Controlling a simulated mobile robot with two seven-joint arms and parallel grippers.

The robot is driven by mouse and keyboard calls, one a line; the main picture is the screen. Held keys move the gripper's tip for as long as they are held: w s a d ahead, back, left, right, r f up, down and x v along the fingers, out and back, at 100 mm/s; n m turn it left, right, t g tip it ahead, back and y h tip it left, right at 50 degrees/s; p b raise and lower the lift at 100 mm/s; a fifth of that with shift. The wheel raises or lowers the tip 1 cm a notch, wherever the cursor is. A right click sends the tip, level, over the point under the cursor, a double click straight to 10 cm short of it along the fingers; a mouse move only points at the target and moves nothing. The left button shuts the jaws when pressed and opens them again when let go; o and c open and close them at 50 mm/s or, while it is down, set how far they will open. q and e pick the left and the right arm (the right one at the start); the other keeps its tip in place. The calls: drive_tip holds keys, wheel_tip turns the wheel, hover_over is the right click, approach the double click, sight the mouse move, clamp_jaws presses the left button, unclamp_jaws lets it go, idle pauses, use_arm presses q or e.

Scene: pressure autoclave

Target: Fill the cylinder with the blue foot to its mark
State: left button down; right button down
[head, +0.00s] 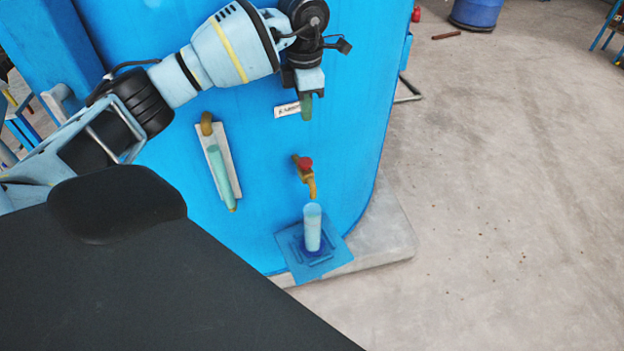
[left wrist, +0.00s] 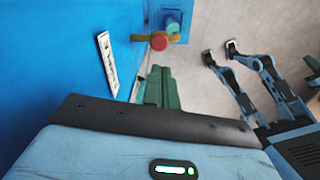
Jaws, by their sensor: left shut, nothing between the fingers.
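The clear cylinder (head: 312,228) stands upright on a blue plate (head: 330,259) at the tank's foot, directly below a brass tap (head: 308,181) with a red handle (head: 305,163). Its dark blue foot shows at its base. The cylinder looks pale blue-green, but its level and mark are too small to read. My left gripper (head: 306,107) is shut and empty, above the tap and apart from it. In the left wrist view its green fingers (left wrist: 160,88) point toward the red handle (left wrist: 158,41), with the cylinder (left wrist: 172,20) beyond. My right gripper is not seen.
The large blue tank (head: 265,150) fills the back. It carries a sight tube (head: 222,172) with greenish liquid on a white backing, left of the tap, and a white label (head: 287,110). A concrete plinth (head: 385,235) edges the tank.

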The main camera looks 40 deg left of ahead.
sight(305, 161)
use_arm(q)
drive_tip(key=f, duration=0.6)
drive_tip(key=f+b, duration=0.1)
drive_tip(key=f, duration=0.5)
drive_tip(key=shift+s+a+f, duration=0.15)
drive_tip(key=shift+a+f, duration=0.05)
drive_tip(key=shift+f, duration=0.2)
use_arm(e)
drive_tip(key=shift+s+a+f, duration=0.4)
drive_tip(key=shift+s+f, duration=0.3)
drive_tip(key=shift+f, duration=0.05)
